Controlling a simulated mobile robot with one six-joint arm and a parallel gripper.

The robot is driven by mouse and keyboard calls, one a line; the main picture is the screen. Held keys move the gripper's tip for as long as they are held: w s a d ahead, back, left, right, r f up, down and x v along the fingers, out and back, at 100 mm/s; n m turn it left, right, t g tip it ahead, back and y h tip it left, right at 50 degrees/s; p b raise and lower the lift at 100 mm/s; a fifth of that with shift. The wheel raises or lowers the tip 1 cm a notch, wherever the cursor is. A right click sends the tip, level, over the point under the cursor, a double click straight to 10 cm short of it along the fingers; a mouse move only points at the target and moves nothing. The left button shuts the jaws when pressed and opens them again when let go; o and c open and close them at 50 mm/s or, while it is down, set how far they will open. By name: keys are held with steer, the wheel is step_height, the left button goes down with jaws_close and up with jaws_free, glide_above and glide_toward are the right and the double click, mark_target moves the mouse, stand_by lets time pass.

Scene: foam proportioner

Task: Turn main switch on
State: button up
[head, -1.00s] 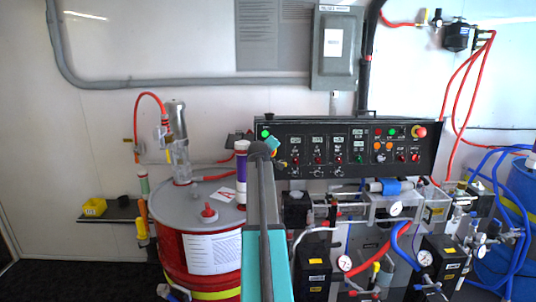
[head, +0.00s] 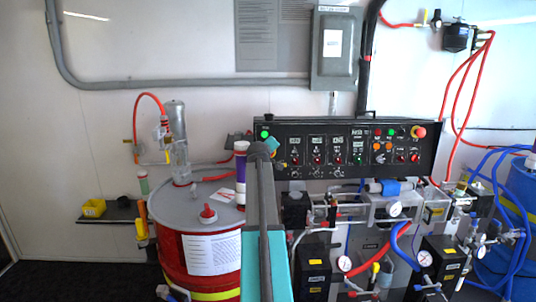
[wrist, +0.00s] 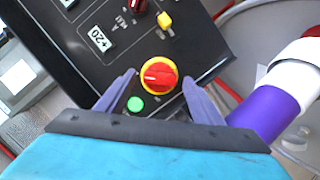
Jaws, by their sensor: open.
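The main switch (wrist: 159,77) is a red rotary knob on a yellow ring, on the black control panel (wrist: 62,75). Its pale mark lies roughly level in the wrist view. My gripper (wrist: 161,80) is open, with one purple-grey finger on each side of the knob; I cannot tell whether they touch it. A green light (wrist: 135,104) sits just below and left of the knob, between the fingers. In the head view, the panel (head: 345,125) is behind my gripper (head: 272,147), and my arm hides the switch. The green light (head: 266,134) glows there.
A white-and-purple cylinder (wrist: 264,106) stands close to the right finger. More knobs and displays line the panel. Hoses and gauges (head: 395,208) fill the space below it.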

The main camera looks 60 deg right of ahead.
steer(key=b+v, duration=0.3)
steer(key=v, duration=1)
steer(key=shift+a, duration=0.2)
steer(key=shift+s, duration=0.1)
stand_by(0.3)
